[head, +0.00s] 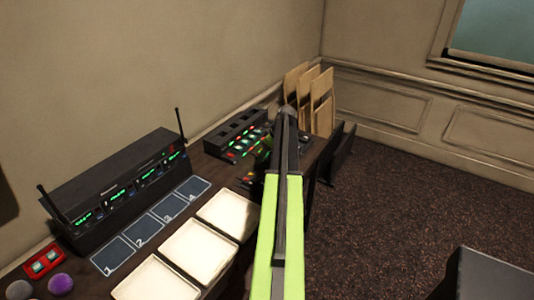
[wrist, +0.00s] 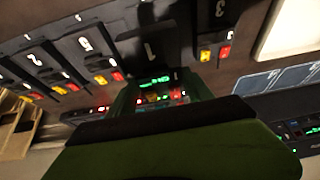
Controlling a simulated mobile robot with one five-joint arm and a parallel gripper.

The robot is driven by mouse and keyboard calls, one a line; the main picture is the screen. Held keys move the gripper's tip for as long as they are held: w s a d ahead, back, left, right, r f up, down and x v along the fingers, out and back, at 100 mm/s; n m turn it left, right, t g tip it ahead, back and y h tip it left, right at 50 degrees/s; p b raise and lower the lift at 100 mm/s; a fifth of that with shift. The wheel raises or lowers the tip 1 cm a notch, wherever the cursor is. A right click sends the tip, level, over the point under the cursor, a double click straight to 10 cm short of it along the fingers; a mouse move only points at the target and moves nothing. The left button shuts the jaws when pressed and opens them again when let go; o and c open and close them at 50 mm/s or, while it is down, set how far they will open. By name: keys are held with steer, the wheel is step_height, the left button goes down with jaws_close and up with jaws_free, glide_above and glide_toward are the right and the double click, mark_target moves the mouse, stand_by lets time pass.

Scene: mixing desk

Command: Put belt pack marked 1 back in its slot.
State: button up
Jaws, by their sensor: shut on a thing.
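The belt pack marked 1 (wrist: 150,52) is a dark box at the upper middle of the wrist view, its number upside down. My gripper (wrist: 160,98) is shut on it; the big green and black finger fills the lower part of that view. In the head view my gripper (head: 266,146) is mostly hidden behind my green arm, and the pack cannot be made out there. A dark slotted rack (head: 237,133) with red and green lights stands at the back of the desk, just left of my gripper. Whether the pack touches the rack cannot be told.
Other dark packs with yellow and red buttons, including one marked 3 (wrist: 220,12), lie on both sides of the held pack. White trays (head: 228,213), blue numbered pads (head: 150,227) and a receiver with antennas (head: 120,185) are on the left. Brown boards (head: 321,100) stand behind.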

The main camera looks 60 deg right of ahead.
steer(key=shift+f+b, duration=2.4)
steer(key=shift+f, duration=0.35)
steer(key=shift+f+b, duration=0.55)
steer(key=o, duration=1.7)
steer(key=o, duration=0.3)
steer(key=shift+s, duration=0.1)
steer(key=shift+o, duration=0.2)
step_height(320, 180, up, 7)
steer(key=p, duration=0.7)
steer(key=shift+r, duration=0.1)
